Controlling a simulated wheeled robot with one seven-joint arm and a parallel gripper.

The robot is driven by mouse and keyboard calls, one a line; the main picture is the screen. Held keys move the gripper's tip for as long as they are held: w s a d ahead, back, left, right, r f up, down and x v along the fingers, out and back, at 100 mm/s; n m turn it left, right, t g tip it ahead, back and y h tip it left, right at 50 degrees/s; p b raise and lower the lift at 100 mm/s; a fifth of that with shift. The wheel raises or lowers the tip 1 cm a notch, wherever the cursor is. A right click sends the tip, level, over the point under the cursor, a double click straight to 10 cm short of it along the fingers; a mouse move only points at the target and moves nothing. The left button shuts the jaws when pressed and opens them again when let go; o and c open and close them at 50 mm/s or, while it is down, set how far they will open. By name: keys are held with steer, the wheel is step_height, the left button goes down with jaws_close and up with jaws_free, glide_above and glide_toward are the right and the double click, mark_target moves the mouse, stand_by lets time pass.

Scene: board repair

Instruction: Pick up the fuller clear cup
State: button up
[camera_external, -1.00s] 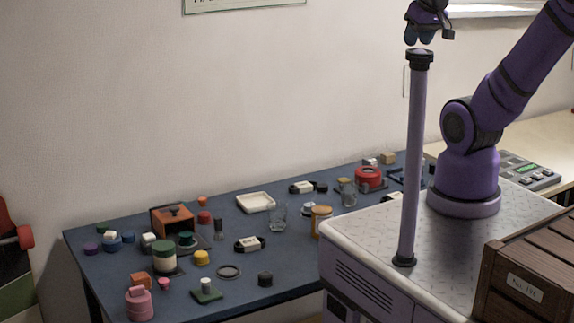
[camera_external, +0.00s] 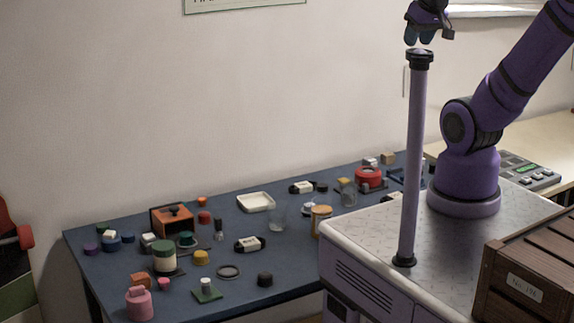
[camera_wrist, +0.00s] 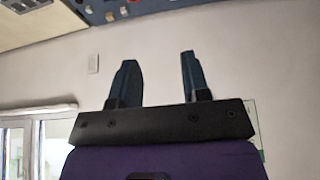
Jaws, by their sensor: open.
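One clear cup (camera_external: 277,217) stands upright near the middle of the blue table. A second clear cup (camera_external: 348,193) stands farther back and right, near the red round object. Both are small and see-through, and I cannot tell how full either one is. My gripper (camera_external: 417,40) is high above the table at the upper right, far from both cups. In the wrist view my gripper (camera_wrist: 158,62) is open, with nothing between its two fingers. No cup can be made out in the wrist view.
An amber jar (camera_external: 321,221) stands between the cups, towards the front. A white tray (camera_external: 256,203) lies behind the nearer cup, and a black-and-white item (camera_external: 249,244) lies in front-left. Red round object (camera_external: 369,177) is beside the farther cup. My purple column rises right of the table.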

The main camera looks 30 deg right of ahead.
steer(key=shift+o, duration=0.4)
steer(key=o, duration=0.8)
steer(key=shift+w, duration=0.1)
